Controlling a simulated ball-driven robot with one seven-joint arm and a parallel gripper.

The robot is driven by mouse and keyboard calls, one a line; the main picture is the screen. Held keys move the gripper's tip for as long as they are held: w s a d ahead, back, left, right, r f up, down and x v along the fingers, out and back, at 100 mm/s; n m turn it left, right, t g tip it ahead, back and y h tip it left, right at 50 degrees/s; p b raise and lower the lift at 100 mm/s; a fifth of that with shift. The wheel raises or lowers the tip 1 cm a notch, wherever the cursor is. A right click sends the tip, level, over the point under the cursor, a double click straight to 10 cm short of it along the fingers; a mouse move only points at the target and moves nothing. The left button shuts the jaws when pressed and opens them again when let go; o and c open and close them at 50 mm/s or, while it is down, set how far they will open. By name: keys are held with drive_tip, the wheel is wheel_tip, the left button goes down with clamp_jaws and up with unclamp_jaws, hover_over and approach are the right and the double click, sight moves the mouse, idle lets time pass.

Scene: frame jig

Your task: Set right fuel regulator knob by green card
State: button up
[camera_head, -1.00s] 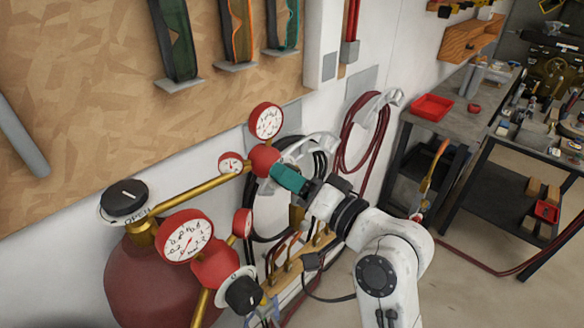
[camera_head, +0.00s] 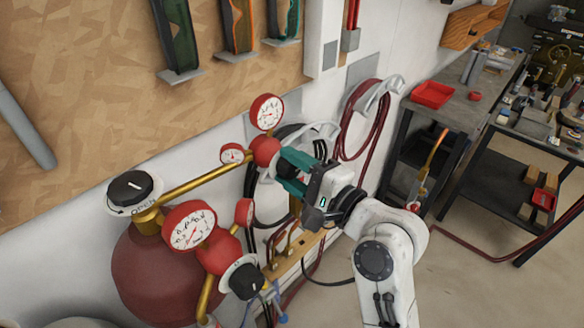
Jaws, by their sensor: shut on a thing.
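My gripper (camera_head: 291,172) has teal fingers, one above the other, at the right side of this regulator. They are shut on a dark knob, mostly hidden between them. A second red regulator (camera_head: 217,252) is nearer, with a large gauge (camera_head: 189,226) and a black knob (camera_head: 245,281) over a white dial. I cannot make out a green card.
A dark red cylinder (camera_head: 152,272) stands at lower left, with a black valve knob (camera_head: 130,188) marked OPEN on top. Hoses (camera_head: 367,125) hang on the wall behind my gripper. A workbench with a red tray (camera_head: 433,95) is at right. Floor is clear at lower right.

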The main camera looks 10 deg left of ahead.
drive_tip(key=m, duration=0.4)
drive_tip(key=shift+m, duration=2.2)
drive_tip(key=o, duration=1)
drive_tip(key=shift+o, duration=0.2)
drive_tip(key=b+v, duration=0.2)
drive_tip(key=v, duration=0.8)
drive_tip(key=shift+s+d+b, duration=0.25)
drive_tip(key=shift+d+b, duration=0.05)
drive_tip(key=shift+d, duration=0.05)
